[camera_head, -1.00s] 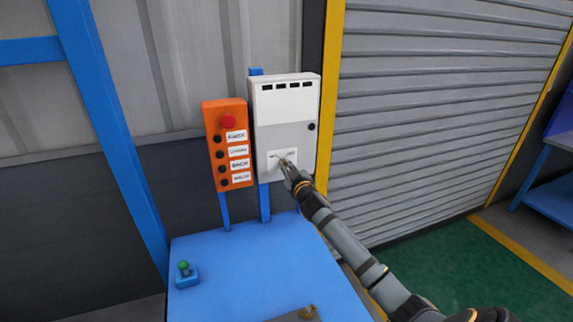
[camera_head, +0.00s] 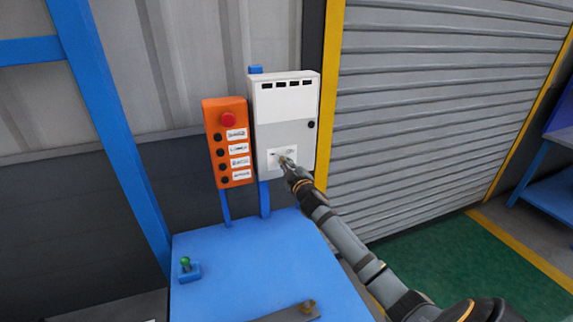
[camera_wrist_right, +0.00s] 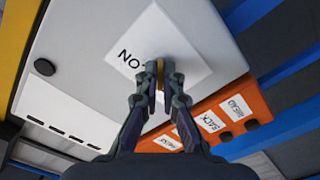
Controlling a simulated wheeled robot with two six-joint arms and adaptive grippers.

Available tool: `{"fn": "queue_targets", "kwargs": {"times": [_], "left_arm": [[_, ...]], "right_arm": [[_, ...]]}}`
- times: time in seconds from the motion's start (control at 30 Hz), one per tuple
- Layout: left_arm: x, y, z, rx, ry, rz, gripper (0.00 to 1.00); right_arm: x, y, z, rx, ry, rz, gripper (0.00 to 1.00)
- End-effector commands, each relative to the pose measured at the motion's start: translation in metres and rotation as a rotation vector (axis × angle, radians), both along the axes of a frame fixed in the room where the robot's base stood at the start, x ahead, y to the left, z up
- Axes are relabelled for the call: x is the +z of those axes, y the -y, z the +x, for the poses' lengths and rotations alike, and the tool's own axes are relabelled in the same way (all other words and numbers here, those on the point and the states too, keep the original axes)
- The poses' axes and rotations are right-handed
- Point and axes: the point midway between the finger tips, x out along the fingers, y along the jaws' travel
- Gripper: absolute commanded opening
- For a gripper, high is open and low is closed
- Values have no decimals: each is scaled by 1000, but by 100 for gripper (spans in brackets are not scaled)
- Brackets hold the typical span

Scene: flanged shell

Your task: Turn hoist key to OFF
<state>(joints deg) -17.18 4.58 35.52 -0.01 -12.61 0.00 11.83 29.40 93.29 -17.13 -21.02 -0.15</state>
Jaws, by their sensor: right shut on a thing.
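The hoist key is the small brass-coloured piece (camera_wrist_right: 160,72) between my right fingertips in the right wrist view, in front of a white label with "ON" on it (camera_wrist_right: 150,45). The label is on the lower part of a grey-white box (camera_head: 284,132) on the wall. My right gripper (camera_head: 287,163) reaches the box from the lower right and is shut on the key; it also shows in the right wrist view (camera_wrist_right: 160,78). The fingers hide most of the key and part of the label, so its exact angle is unclear. My left gripper is not in view.
An orange control box (camera_head: 230,150) with a red button and labelled black buttons stands close left of the grey-white box. Below is a blue table (camera_head: 245,255) with a green-tipped switch (camera_head: 186,266) at its left. A roller shutter (camera_head: 430,110) is at the right.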

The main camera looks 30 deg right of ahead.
Motion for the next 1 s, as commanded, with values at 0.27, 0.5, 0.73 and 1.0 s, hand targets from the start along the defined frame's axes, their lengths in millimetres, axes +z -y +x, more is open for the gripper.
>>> {"fn": "queue_targets", "kwargs": {"times": [0.27,0.5,0.73,1.0], "left_arm": [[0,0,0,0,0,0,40],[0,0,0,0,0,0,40],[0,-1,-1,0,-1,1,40],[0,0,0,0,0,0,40]], "right_arm": [[2,-1,0,1,3,0,20],[1,0,0,1,1,2,28],[-1,-2,-12,0,-2,-4,28],[-1,-18,-75,4,-6,-8,28]]}}
